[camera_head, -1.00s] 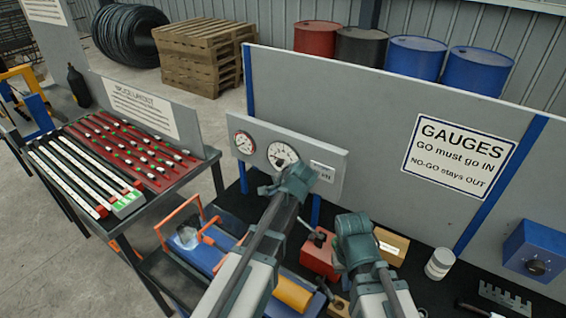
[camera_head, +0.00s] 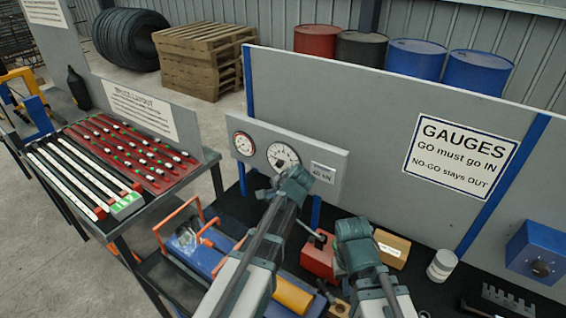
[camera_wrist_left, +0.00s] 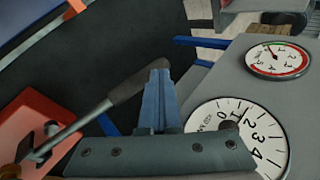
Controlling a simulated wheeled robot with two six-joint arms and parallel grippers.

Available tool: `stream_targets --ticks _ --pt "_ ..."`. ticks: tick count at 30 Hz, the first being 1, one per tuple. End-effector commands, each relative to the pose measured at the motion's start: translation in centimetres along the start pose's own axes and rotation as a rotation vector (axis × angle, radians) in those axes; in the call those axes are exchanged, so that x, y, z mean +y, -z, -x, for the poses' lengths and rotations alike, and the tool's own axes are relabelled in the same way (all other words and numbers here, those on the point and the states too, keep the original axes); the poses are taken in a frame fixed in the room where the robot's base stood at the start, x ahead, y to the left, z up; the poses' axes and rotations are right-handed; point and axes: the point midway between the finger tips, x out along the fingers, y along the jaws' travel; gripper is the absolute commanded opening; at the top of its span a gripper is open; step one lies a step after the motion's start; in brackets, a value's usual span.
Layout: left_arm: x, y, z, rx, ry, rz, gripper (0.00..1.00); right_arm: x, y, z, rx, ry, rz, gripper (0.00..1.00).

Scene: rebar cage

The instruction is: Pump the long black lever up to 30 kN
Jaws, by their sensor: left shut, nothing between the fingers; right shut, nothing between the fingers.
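The red pump body (camera_head: 319,262) stands on the bench between my two arms. In the left wrist view its lever has a metal rod and a long black grip (camera_wrist_left: 127,84), angled up from the red body (camera_wrist_left: 28,128). My left gripper (camera_head: 270,191) is shut and empty in front of the gauge panel. In the left wrist view its fingers (camera_wrist_left: 157,98) are beside the grip's end; contact cannot be told. The large white gauge (camera_wrist_left: 250,135) is partly covered by the gripper; its needle is near the low end. My right gripper (camera_head: 352,224) is shut and empty, right of the pump.
A smaller red-rimmed gauge (camera_head: 243,144) shares the grey panel (camera_head: 325,150). A wooden block (camera_head: 394,250) and a white jar (camera_head: 441,265) stand right of my right gripper. A blue machine with an orange handle (camera_head: 178,216) lies left. A grey board (camera_head: 360,110) closes the back.

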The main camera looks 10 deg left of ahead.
Motion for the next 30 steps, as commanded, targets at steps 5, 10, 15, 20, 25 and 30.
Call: stream_targets --ticks 5,10,15,20,25,30 --pt "0.5 -0.1 -1.0 0.0 0.0 0.0 0.0 -0.1 0.1 -1.1 0.0 0.0 0.0 0.0" --pt "0.4 -0.1 -1.0 0.001 -0.001 0.0 0.0 -0.1 0.1 -1.0 0.0 0.0 0.0 0.0" --pt "0.5 -0.1 -1.0 0.001 -0.001 0.0 0.0 -0.1 0.1 -1.1 0.0 0.0 0.0 0.0" --pt "0.8 -0.1 -1.6 0.001 -0.001 0.0 0.0 -0.2 0.1 -1.7 0.0 0.0 0.0 0.0" --pt "1.2 -0.2 -2.3 0.001 -0.001 0.0 0.0 -0.2 0.1 -2.5 0.0 0.0 0.0 0.0" --pt "1.1 -0.2 -2.2 0.001 -0.001 0.0 0.0 -0.2 0.1 -2.4 0.0 0.0 0.0 0.0"
